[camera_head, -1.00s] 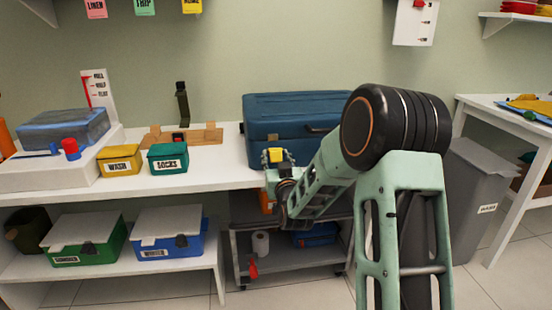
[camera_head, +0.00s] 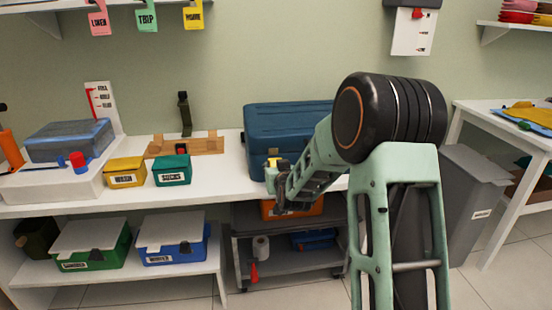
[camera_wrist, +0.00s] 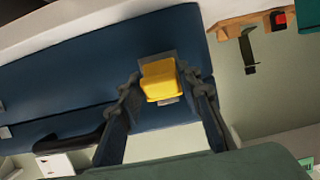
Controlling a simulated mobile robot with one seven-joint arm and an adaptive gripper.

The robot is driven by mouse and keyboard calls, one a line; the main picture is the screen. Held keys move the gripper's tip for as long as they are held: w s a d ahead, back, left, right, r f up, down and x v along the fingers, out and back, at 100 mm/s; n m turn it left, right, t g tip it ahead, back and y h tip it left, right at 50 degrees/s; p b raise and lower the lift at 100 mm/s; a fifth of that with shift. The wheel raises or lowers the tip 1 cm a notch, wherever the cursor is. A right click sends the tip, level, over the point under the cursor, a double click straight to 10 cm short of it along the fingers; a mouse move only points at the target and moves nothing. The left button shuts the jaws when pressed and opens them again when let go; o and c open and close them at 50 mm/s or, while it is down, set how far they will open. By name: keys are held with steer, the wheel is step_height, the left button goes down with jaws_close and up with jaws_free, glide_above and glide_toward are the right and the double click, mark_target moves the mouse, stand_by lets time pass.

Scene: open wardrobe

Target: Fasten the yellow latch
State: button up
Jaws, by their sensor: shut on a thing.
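The yellow latch (camera_wrist: 162,80) is on the front of a blue suitcase (camera_wrist: 60,75), at the seam between its two halves, on a grey plate. The suitcase (camera_head: 290,128) stands on the white table with its lid down. In the head view the latch (camera_head: 273,161) is small and partly hidden by my gripper (camera_head: 274,172). In the wrist view my gripper (camera_wrist: 163,90) has one finger on each side of the latch and is shut on it. Whether the latch is fully seated cannot be told.
A yellow box (camera_head: 125,171) and a green box (camera_head: 172,170) stand left of the suitcase on the white table (camera_head: 225,170). A cart (camera_head: 285,272) with an orange box (camera_head: 300,209) is below. A grey bin (camera_head: 475,200) stands at the right.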

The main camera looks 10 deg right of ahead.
mark_target(275, 159)
steer(key=r+g+p, duration=0.1)
steer(key=g+p, duration=0.1)
steer(key=p, duration=0.2)
steer(key=w+r+g+p, duration=0.1)
steer(key=g+p, duration=0.1)
steer(key=p, duration=0.3)
steer(key=shift+a+r, duration=0.1)
steer(key=shift+r, duration=0.2)
steer(key=g+p, duration=0.1)
steer(key=p, duration=0.1)
steer(key=g+p, duration=0.1)
steer(key=p, duration=0.2)
steer(key=shift+w+r, duration=0.1)
steer(key=shift+w, duration=0.3)
steer(key=shift+w+g+p, duration=0.2)
steer(key=shift+g+p, duration=0.6)
steer(key=shift+p, duration=0.3)
steer(key=o, duration=1)
steer(key=shift+o, duration=0.2)
steer(key=v, duration=1.1)
steer(key=shift+s+r, duration=0.2)
steer(key=shift+r, duration=0.15)
